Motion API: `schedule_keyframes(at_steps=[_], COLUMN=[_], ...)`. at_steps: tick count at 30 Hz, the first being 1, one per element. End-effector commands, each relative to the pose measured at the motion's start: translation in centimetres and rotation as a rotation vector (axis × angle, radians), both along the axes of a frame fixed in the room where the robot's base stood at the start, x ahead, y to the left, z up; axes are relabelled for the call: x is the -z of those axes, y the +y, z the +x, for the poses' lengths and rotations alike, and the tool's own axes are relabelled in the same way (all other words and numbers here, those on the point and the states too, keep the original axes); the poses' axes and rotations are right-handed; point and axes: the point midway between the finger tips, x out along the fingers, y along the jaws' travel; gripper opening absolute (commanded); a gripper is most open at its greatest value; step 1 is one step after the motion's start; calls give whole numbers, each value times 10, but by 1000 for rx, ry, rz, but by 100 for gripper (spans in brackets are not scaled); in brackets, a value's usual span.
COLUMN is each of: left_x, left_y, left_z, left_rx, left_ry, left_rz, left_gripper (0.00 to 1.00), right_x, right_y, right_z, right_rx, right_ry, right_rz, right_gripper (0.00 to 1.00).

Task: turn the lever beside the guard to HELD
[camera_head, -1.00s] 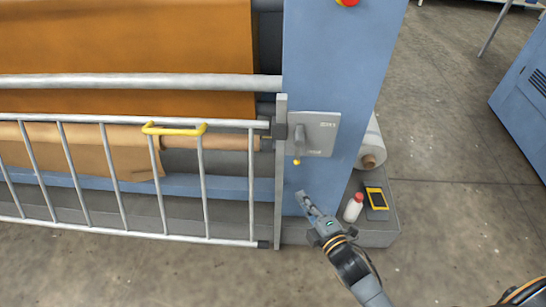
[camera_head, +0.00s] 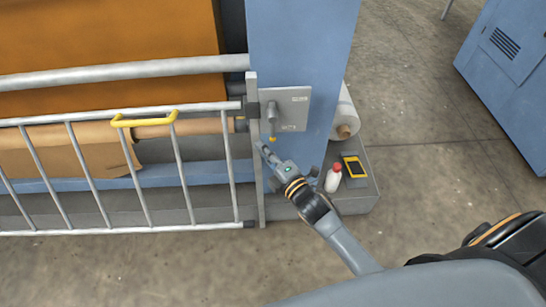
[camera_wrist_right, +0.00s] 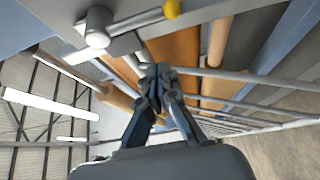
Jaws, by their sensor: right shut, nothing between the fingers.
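The lever (camera_head: 272,120) is a grey handle with a yellow knob at its end, on a grey plate (camera_head: 296,110) fixed to the blue machine post. It hangs straight down; the plate's small labels are too small to read. The lever's round hub (camera_wrist_right: 97,38) and yellow knob (camera_wrist_right: 171,9) show at the top of the right wrist view. The guard (camera_head: 100,115) is a grey barred gate with a yellow handle, left of the lever. My right gripper (camera_head: 263,148) is shut and empty, just below and left of the knob, apparently apart from it. Its fingers (camera_wrist_right: 155,78) also show in the wrist view. My left gripper is out of view.
A pale roll (camera_head: 345,115) is behind the post. A blue cabinet (camera_head: 510,80) stands at right; open floor lies between.

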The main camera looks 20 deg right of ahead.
Motion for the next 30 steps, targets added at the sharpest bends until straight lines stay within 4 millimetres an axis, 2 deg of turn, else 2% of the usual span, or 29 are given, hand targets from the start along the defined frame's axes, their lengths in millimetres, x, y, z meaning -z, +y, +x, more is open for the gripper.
schedule_keyframes(at_steps=[1,5,6,9,13,30], left_x=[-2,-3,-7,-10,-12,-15], left_y=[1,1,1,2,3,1], left_z=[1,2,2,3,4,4], left_rx=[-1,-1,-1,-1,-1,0], left_ry=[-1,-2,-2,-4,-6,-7], left_rz=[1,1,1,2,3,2], left_gripper=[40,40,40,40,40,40], right_x=[-2,-2,-1,-1,0,-1], right_y=[3,9,-2,-16,-27,-32], right_z=[12,37,33,31,30,29], right_rx=[0,0,1,0,0,0], right_ry=[-2,-1,2,2,1,4], right_rz=[1,0,-7,-5,-1,-11], right_gripper=[0,0,0,0,0,0])
